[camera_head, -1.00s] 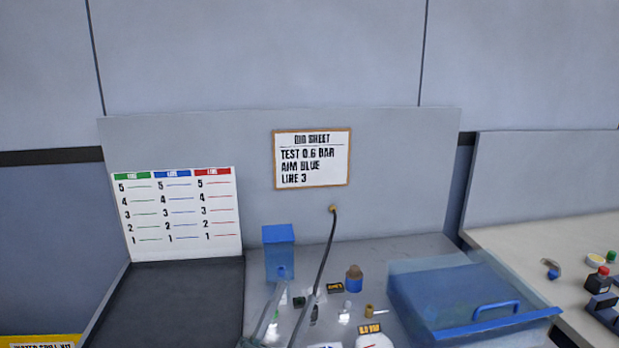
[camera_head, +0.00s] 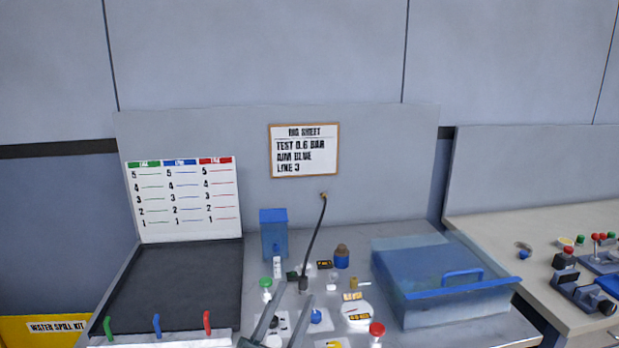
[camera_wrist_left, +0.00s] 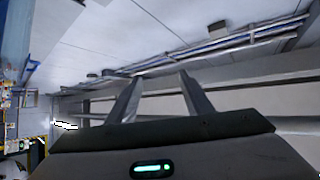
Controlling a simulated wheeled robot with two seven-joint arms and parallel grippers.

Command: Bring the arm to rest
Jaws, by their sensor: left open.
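My left gripper (camera_head: 284,318) comes up from the bottom of the head view, its two grey fingers apart with nothing between them. My right gripper is not in view.
A blue clear-lidded box (camera_head: 440,285) stands right of the small parts. A blue container (camera_head: 273,236) stands behind them. A dark tray (camera_head: 175,285) lies left, with green, blue and red levers at its front. A red-topped part (camera_head: 377,330) is near the front.

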